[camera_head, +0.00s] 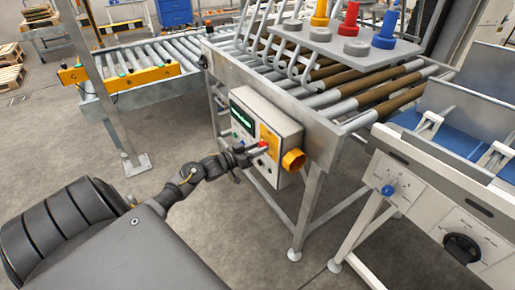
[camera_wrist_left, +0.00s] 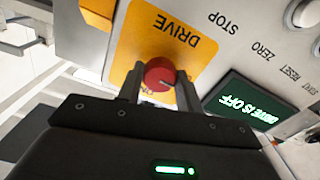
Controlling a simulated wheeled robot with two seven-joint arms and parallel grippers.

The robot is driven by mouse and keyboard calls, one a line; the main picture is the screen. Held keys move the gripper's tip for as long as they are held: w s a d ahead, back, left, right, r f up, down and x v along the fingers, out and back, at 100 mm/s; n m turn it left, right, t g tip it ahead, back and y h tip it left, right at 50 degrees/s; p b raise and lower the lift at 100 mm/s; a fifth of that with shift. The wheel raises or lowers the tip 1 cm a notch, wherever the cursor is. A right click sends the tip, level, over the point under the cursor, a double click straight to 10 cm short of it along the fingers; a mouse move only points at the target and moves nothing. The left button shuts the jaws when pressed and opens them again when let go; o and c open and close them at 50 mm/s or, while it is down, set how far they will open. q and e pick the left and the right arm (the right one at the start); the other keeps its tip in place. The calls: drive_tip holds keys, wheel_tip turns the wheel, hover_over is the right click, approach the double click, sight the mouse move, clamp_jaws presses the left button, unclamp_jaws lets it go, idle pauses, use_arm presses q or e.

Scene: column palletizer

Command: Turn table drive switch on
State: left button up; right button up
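The drive switch (camera_wrist_left: 160,75) is a red round knob on a yellow plate (camera_wrist_left: 165,32) marked DRIVE, on a light control box. The display (camera_wrist_left: 247,108) beside it reads DRIVE IS OFF in green. My left gripper (camera_wrist_left: 160,88) has one finger on each side of the knob, with small gaps seeming to show; firm contact cannot be seen. In the head view my left gripper (camera_head: 248,150) reaches the front of the control box (camera_head: 285,125), partly hiding the knob area. My right gripper is not in view.
The box hangs on the frame of a roller table (camera_head: 325,125). A yellow-orange cylinder (camera_head: 293,160) juts from its side. STOP, ZERO, RESET and START labels share the panel. Another panel with a blue knob (camera_head: 388,190) stands right. A metal post (camera_head: 100,90) stands left.

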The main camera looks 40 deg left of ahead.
use_arm(q)
drive_tip(key=shift+a, duration=0.15)
drive_tip(key=shift+c, duration=0.6)
